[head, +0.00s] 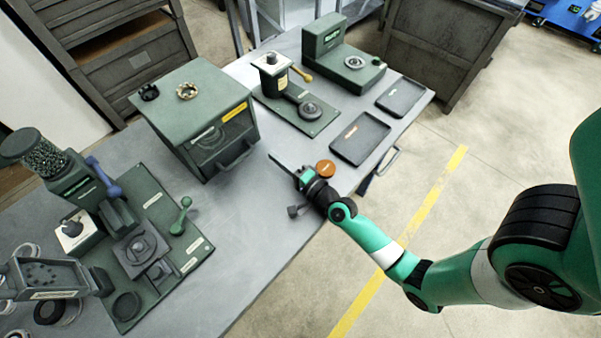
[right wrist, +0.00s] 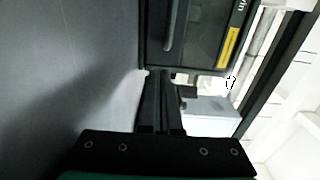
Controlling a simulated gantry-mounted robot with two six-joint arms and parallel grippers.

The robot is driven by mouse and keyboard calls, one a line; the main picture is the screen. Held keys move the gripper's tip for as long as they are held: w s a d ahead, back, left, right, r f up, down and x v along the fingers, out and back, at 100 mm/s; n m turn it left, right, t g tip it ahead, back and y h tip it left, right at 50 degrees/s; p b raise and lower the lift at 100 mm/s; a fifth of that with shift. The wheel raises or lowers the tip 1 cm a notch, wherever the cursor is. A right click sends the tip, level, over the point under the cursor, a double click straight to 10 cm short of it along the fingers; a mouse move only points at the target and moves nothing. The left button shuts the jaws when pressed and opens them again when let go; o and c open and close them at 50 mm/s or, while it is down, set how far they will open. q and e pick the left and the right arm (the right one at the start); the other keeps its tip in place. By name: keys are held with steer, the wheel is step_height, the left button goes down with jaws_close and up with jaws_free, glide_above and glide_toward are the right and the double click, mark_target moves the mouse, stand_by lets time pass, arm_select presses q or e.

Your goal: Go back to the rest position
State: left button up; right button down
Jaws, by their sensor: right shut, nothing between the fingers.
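My right gripper (head: 276,160) is shut and empty. It hangs over the front part of the grey table (head: 236,218), to the right of the green cabinet box (head: 205,115) and clear of it. In the right wrist view its two dark fingers (right wrist: 162,85) lie side by side, with the cabinet's dark front (right wrist: 195,38) and yellow label beyond them. My right arm reaches in from the right edge of the head view. My left gripper is not in view.
A green machine (head: 140,240) with a hopper fills the table's left. A press-like stand (head: 290,100), a green scale-like device (head: 340,65) and two dark trays (head: 360,138) (head: 400,97) stand toward the back right. A round orange-brown piece (head: 325,168) is close beside my right gripper.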

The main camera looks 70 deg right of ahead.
steer(key=b+v, duration=0.1)
steer(key=v, duration=0.5)
steer(key=shift+s+r, duration=0.1)
steer(key=shift+s, duration=0.05)
